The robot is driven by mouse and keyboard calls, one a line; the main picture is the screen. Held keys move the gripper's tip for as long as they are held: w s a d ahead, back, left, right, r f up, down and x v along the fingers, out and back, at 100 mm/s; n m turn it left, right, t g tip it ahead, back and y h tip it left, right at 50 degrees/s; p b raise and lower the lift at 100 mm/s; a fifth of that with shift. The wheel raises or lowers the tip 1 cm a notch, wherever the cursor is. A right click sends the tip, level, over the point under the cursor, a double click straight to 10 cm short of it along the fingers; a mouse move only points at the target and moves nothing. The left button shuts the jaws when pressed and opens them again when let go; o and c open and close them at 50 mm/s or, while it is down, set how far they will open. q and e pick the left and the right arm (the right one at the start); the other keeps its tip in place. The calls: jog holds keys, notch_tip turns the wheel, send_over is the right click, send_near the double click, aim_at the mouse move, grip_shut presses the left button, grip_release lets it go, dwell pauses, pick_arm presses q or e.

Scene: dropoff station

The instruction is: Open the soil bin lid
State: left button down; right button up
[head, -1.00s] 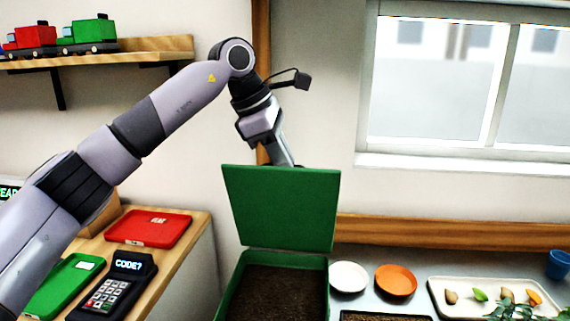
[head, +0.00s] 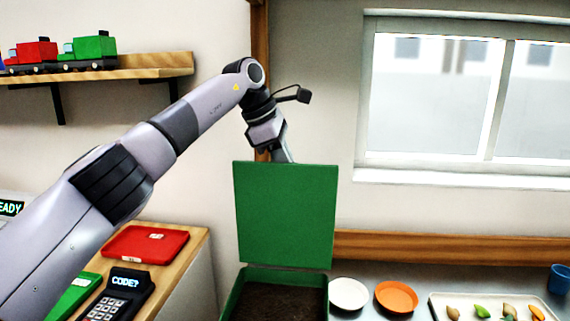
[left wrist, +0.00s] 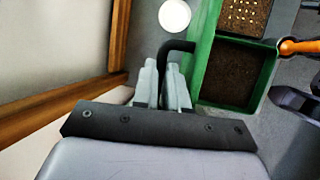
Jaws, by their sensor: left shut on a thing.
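The green soil bin (head: 236,287) stands at the bottom middle of the head view, with dark soil (head: 280,303) showing inside. Its green lid (head: 285,215) stands raised, close to upright, at the back of the opening. My left gripper (head: 284,157) is at the lid's top edge, behind it, with its fingertips hidden there in the head view. In the left wrist view, my left gripper (left wrist: 167,80) is shut on the black lid handle (left wrist: 178,46), beside the green lid (left wrist: 206,45).
A white bowl (head: 349,293) and an orange bowl (head: 396,297) are right of the bin. A pale tray (head: 437,306) with several small items and a blue cup (head: 559,279) are farther right. The window is behind.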

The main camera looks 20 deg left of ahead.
pick_arm(q)
jog(key=shift+w+a+f, duration=0.15)
jog(key=shift+w+f, duration=0.2)
jog(key=shift+f, duration=0.3)
jog(key=shift+w, duration=0.2)
jog(key=c, duration=1.3)
grip_release()
jog(key=shift+o, duration=0.7)
jog(key=shift+w+a, duration=0.1)
jog(key=shift+w, duration=0.1)
jog(key=shift+s+r, duration=0.1)
jog(key=shift+r, duration=0.05)
jog(key=shift+v, duration=3.5)
